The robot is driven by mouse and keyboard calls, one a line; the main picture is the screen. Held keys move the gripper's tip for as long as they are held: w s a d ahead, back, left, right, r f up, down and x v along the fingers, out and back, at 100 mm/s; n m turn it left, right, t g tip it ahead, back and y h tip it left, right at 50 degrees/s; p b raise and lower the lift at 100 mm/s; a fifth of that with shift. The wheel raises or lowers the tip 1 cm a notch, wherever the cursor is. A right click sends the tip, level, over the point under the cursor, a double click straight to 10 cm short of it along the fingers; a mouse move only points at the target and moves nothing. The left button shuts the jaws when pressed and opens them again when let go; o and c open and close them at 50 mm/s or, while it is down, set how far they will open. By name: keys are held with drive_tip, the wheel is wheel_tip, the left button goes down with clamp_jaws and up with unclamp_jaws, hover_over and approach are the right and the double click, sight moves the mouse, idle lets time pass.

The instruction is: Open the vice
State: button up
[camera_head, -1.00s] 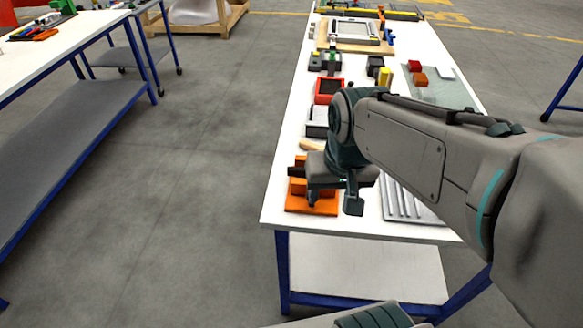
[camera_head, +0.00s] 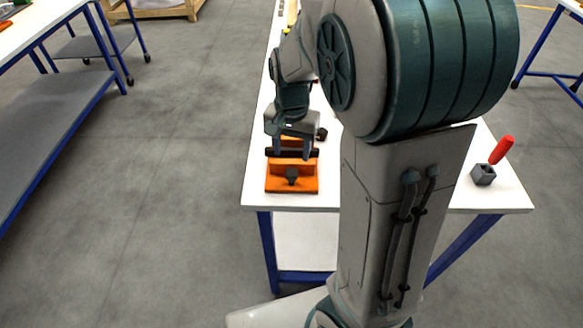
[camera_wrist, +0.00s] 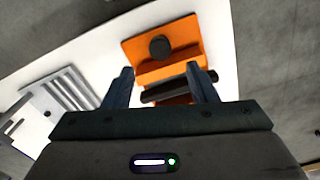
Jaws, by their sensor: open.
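The orange vice (camera_head: 291,180) stands near the front left corner of the white table, with a dark round knob (camera_head: 291,175) on its front. A black bar (camera_head: 276,153) lies across its back part. In the wrist view the vice (camera_wrist: 185,67) is ahead of my fingers, with the black knob (camera_wrist: 160,47) at its far side. My gripper (camera_head: 292,153) is open and empty, pointing down over the black-bar end of the vice. In the wrist view my gripper (camera_wrist: 160,68) has its fingers apart, and the right finger overlaps the black bar (camera_wrist: 165,92). Contact cannot be told.
A grey ribbed plate (camera_wrist: 60,100) lies on the table left of the vice in the wrist view. A grey square holder (camera_head: 483,175) and a red-handled tool (camera_head: 501,150) are at the table's right. My arm hides much of the table. Another bench (camera_head: 50,120) stands left across open floor.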

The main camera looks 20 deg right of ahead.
sight(292, 171)
wheel_tip(292, 171, down, 8)
drive_tip(key=shift+r, duration=0.15)
drive_tip(key=c, duration=1)
